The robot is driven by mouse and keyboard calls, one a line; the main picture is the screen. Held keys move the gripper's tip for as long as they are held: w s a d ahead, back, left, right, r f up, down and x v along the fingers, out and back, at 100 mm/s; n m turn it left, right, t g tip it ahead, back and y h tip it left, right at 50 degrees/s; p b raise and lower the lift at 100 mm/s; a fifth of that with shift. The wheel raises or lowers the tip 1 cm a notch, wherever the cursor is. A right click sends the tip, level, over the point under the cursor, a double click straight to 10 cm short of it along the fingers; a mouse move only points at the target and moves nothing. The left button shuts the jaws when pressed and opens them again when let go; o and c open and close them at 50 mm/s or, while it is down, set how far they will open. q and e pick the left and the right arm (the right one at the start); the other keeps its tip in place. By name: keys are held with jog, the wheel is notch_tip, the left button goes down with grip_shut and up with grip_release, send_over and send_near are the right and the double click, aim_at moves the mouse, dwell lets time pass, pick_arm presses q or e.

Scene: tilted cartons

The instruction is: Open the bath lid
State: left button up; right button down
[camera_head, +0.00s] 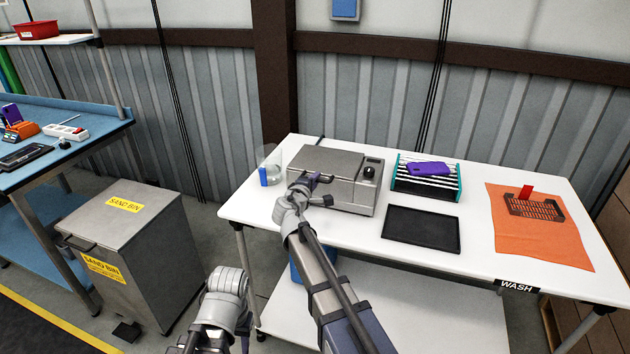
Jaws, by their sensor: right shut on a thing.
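The bath is a grey metal box (347,200) on the white table, with a dark knob at its front right. Its flat lid (335,160) lies level on top and looks closed. My right gripper (318,179) is at the lid's front left edge, shut on what looks like the lid handle. The handle itself is mostly hidden by the fingers. Part of my left arm shows low at the left of centre, well short of the table; its fingers do not show.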

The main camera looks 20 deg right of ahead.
jog(key=w+d+r+g+y+p, duration=0.1)
jog(key=w+r+g+y+p, duration=0.15)
jog(key=r+p, duration=0.75)
jog(key=w+d+r+g+y+p, duration=0.2)
jog(key=r+g+p, duration=0.2)
jog(key=p, duration=1.2)
jog(key=w+d+r+g+p, duration=0.1)
jog(key=w+d+r+p, duration=0.6)
jog(key=w, duration=0.3)
jog(key=shift+w+d+y+p, duration=0.15)
jog(key=shift+w+y+p, duration=0.2)
jog(key=shift+p, duration=0.5)
